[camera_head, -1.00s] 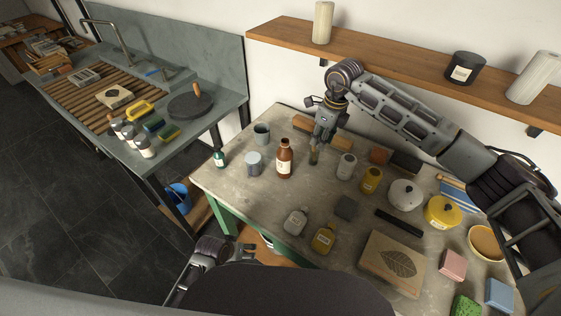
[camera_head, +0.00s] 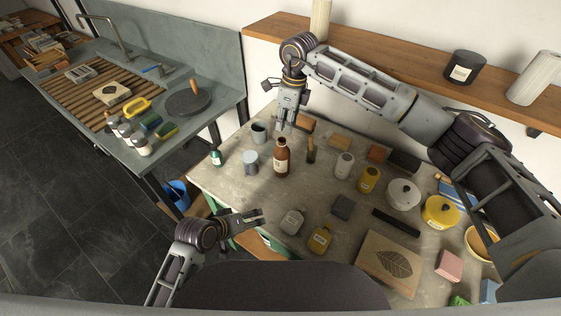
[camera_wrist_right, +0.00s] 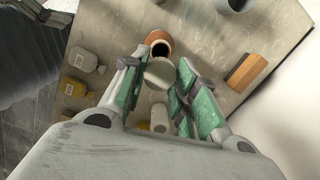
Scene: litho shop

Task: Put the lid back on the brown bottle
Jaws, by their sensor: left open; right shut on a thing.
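The brown bottle (camera_head: 282,160) stands upright near the back left of the table, with a pale label. In the right wrist view its open, dark mouth shows at the top of the brown bottle (camera_wrist_right: 158,40). My right gripper (camera_head: 287,126) is above and slightly behind the bottle, shut on a pale round lid (camera_wrist_right: 160,73). The lid is apart from the bottle's mouth in the wrist view; it is hard to make out in the head view. My left gripper (camera_head: 258,217) is open and empty by the table's front left edge.
A wooden-handled tool (camera_head: 311,149) and a white jar (camera_head: 344,164) stand right. A grey bottle (camera_head: 292,221) and a yellow bottle (camera_head: 320,239) are in front. A shelf runs behind.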

